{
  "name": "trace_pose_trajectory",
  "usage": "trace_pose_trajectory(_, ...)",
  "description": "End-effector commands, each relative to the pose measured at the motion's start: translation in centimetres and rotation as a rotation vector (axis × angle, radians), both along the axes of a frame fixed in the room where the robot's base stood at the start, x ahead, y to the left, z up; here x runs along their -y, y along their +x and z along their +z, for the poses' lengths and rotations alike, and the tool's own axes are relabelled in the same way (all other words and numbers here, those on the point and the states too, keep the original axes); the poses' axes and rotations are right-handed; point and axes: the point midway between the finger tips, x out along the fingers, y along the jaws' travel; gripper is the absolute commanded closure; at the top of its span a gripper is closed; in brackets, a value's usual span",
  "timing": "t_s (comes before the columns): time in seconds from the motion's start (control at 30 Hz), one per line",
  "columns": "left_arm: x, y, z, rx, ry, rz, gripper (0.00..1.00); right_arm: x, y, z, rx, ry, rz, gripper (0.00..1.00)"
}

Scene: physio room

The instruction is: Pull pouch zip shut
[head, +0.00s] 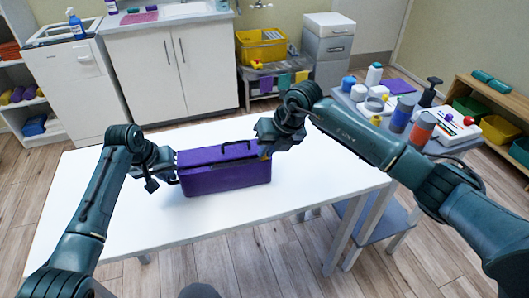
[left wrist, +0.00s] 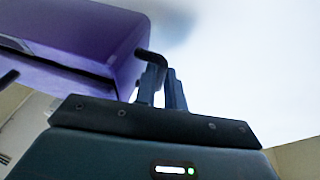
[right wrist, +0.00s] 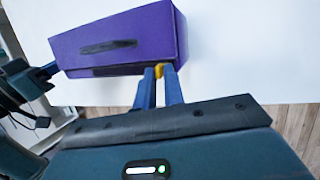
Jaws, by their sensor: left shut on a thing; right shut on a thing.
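The purple pouch (head: 228,181) is a box shape standing on the white table (head: 110,190), with a black handle (head: 222,146) on top. A dark band (head: 210,162) runs along its upper edge; I cannot tell how much of it is open zip. My left gripper (head: 175,172) is at its left end, shut on a black end tab (left wrist: 150,57), seen in the left wrist view. My right gripper (head: 267,150) is at its right end. In the right wrist view its fingers are shut on the yellow zip pull (right wrist: 157,70), mostly hidden between them.
A grey trolley (head: 345,98) with bottles, jars and rolls stands right of the table. White cabinets (head: 165,75) and a yellow crate (head: 261,46) are behind. The tabletop around the pouch is clear.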

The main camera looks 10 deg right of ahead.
Motion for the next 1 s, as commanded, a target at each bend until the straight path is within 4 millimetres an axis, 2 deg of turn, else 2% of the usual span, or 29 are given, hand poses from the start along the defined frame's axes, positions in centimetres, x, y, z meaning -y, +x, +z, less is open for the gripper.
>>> trace_pose_trajectory(0.03,-0.4,0.1,-0.1,0.002,0.008,0.005,1.00,0.0,-0.1,-0.3,-0.008,-0.006,-0.003,1.00)
trace_pose_trajectory(1.0,0.2,0.0,0.1,0.003,-0.003,-0.005,1.00,-4.2,-0.2,-0.3,-0.008,-0.002,0.001,1.00)
